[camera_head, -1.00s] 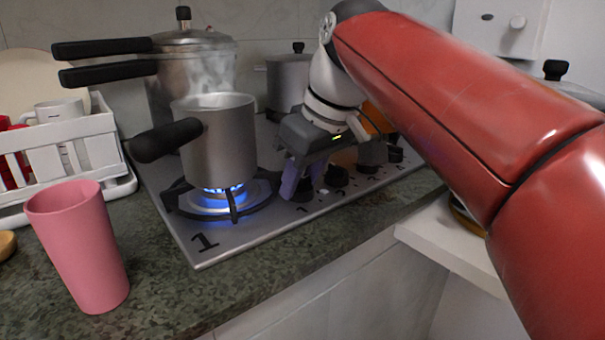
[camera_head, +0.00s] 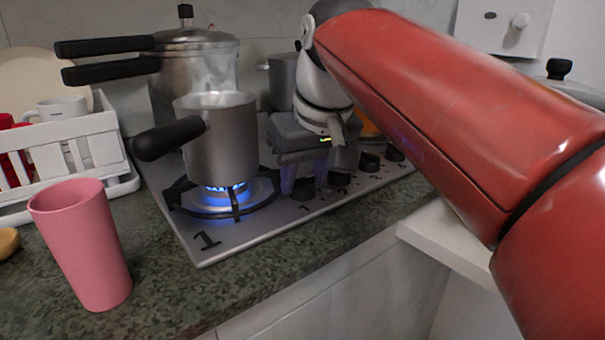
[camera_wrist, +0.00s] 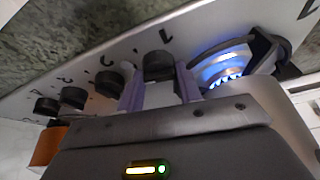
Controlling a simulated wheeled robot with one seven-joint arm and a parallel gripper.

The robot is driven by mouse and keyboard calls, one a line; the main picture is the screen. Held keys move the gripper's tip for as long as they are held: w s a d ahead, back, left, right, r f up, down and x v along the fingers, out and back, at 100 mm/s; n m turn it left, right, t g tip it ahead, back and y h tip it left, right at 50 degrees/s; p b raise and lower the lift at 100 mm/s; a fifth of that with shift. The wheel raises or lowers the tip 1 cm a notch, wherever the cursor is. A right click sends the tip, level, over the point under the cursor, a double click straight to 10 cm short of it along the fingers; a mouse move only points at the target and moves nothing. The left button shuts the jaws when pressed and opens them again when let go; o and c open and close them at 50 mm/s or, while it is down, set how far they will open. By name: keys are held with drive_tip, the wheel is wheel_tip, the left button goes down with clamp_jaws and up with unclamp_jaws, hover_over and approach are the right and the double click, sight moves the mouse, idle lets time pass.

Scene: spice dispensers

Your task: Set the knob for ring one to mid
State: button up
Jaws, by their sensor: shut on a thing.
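The knob for ring one (camera_wrist: 158,66) is a dark round knob beside the printed 1 on the steel cooktop (camera_head: 215,256). In the wrist view it sits between the two purple fingers of my gripper (camera_wrist: 160,86), which is shut on it. In the head view my gripper (camera_head: 305,180) is low over the front strip of the cooktop, and its fingers mostly hide this knob. Ring one (camera_head: 262,196) burns with a blue flame, also visible in the wrist view (camera_wrist: 226,72). The knob's pointer mark cannot be made out.
A steel saucepan (camera_head: 222,140) stands on ring one, its black handle pointing left. Other knobs (camera_wrist: 108,82) line the strip beside my gripper. A pressure cooker (camera_head: 195,65) stands behind. A pink cup (camera_head: 82,245) and a white dish rack (camera_head: 100,140) are at left.

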drive_tip(key=o, duration=1)
drive_tip(key=v, duration=0.7)
drive_tip(key=shift+r, duration=0.3)
drive_tip(key=shift+s+d, duration=0.1)
drive_tip(key=shift+s, duration=0.1)
